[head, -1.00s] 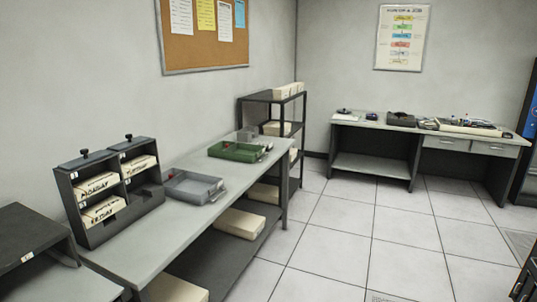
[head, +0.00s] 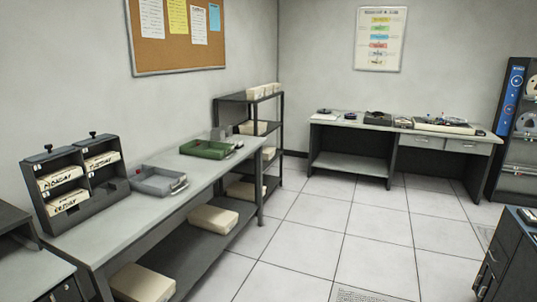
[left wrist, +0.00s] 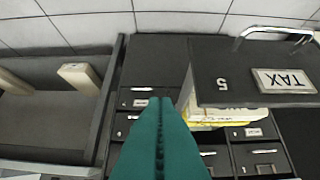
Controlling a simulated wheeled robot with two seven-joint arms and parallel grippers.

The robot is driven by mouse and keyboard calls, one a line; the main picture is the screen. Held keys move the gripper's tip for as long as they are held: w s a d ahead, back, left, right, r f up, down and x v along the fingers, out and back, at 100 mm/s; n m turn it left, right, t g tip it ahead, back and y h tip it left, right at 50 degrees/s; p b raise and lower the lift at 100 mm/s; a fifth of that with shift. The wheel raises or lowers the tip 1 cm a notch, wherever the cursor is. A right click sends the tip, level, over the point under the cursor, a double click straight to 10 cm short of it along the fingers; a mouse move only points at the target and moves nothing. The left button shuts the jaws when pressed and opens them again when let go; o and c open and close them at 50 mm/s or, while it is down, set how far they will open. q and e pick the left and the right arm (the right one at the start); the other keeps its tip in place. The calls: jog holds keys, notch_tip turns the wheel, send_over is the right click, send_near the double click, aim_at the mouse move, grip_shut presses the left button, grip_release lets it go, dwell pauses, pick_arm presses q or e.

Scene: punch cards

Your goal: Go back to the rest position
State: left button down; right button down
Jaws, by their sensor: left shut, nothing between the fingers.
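My left gripper (left wrist: 160,103) shows only in the left wrist view, as two long teal fingers pressed together along a dark ridged seam. It is shut, with nothing seen between the fingers. It is in front of a dark cabinet (left wrist: 150,55) with several small labelled drawer fronts. The head view shows neither gripper, and my right gripper is in no view.
In the left wrist view, a dark drawer or box marked TAX (left wrist: 237,88) juts out close right of the fingers, with pale cards beneath its edge. The head view shows a long table (head: 110,235), a dark cabinet (head: 515,260) at right and clear tiled floor (head: 320,230).

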pick_arm(q)
jog(key=s+d+f+n+g+h, duration=0.1)
jog(key=s+d+f+n+h, duration=0.25)
jog(key=s+f, duration=0.45)
jog(key=s+d+f+n+h, duration=0.2)
jog(key=s+d+f+n, duration=0.15)
jog(key=f, duration=0.85)
jog(key=s+f+n+h, duration=0.1)
jog(key=s+f+n, duration=0.2)
jog(key=s, duration=0.3)
jog(key=s+d+f+n+g+h, duration=0.1)
jog(key=s+f+n, duration=0.2)
jog(key=s+n, duration=0.2)
jog(key=s+f+n+h, duration=0.1)
jog(key=s+f+n, duration=0.2)
jog(key=s, duration=0.6)
jog(key=shift+d+f+n+g, duration=0.2)
jog(key=shift+f+n+g, duration=0.15)
jog(key=shift+n, duration=0.65)
jog(key=shift+s, duration=0.15)
